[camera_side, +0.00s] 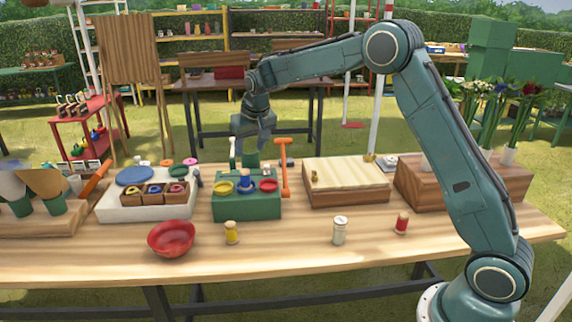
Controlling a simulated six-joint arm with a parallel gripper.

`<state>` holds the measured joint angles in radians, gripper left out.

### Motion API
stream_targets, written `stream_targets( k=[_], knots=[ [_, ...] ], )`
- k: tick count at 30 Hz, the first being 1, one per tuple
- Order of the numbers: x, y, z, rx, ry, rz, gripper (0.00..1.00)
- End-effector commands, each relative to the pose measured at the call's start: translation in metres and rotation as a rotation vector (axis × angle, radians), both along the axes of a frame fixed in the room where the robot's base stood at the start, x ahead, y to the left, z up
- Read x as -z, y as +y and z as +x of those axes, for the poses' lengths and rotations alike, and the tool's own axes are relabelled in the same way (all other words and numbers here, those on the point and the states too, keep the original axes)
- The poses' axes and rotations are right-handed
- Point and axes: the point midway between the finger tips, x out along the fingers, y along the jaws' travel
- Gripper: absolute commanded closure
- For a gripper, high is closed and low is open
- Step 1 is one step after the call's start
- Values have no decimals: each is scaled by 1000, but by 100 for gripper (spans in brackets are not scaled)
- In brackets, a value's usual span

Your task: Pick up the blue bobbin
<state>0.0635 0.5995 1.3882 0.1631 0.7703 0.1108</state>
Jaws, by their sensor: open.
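The blue bobbin (245,183) stands upright on top of a green box (247,208) at the middle of the table, between a yellow round piece (223,188) and a red round piece (268,186). My gripper (250,150) points down, open and empty, and appears above and behind the bobbin, apart from it. Its exact distance in depth is hard to tell. Other bobbins stand on the table: a yellow one (231,233), a pale one (339,230) and a red one (402,223).
An orange upright tool (284,168) stands right beside the green box. A white tray (118,208) with small wooden boxes is to the left, a red bowl (171,239) in front. A wooden block (345,195) lies to the right. The front of the table (290,255) is mostly clear.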

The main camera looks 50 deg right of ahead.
Motion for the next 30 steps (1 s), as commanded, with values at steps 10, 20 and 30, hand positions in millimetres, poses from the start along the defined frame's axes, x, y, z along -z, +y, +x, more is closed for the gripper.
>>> stream_targets(
  k=[10,20,30],
  knots=[
    [27,-4,9,-1,3,1,50],
    [69,-10,26,0,2,1,50],
    [79,-12,31,0,0,1,50]
  ],
)
